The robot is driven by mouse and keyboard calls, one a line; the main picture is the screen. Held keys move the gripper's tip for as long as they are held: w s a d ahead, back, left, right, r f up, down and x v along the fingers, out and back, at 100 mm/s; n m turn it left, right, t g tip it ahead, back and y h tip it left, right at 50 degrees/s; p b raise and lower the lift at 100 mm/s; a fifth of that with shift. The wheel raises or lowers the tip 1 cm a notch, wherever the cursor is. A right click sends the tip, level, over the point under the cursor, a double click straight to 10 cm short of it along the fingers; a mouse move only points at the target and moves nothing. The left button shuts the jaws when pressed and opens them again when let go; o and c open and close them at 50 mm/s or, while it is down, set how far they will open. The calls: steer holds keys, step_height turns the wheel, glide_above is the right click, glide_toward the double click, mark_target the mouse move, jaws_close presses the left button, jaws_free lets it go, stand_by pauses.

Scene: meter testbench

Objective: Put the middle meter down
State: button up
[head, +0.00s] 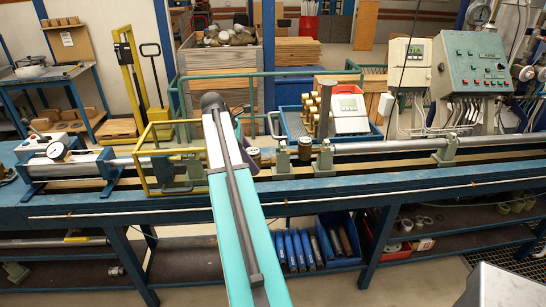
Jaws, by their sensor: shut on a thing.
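My arm (240,225) reaches from the bottom of the head view up over the bench to a dark rounded joint (212,102). My gripper is not in view; the arm hides that stretch of the bench, so I cannot see what it holds. A dark brass meter (254,157) shows just right of my arm at the pipe line. I cannot tell which of these is the middle meter.
The blue bench (400,182) carries the long pipe (385,147). A yellow frame (147,160) stands left of my arm. Behind the line, a blue tray (290,122) holds several brass meters (308,112) and a white device (350,115). A control box (473,62) stands at the right.

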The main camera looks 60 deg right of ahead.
steer(key=w+a+f+n, duration=0.1)
steer(key=w+a+f, duration=0.1)
steer(key=w+a, duration=0.65)
steer(key=w+a+f+n+h+b, duration=0.15)
steer(key=w+a, duration=0.25)
steer(key=a, duration=1)
steer(key=w+a+f+y, duration=0.1)
steer(key=w+a+f, duration=0.1)
steer(key=w+a, duration=0.65)
steer(key=s+a+f+n+b, duration=0.1)
steer(key=a+f+b, duration=0.2)
steer(key=a, duration=1)
step_height(320, 180, down, 2)
steer(key=shift+s+a+t+h+b, duration=0.25)
steer(key=shift+s+t+h+b, duration=0.1)
steer(key=shift+t+h+b, duration=0.1)
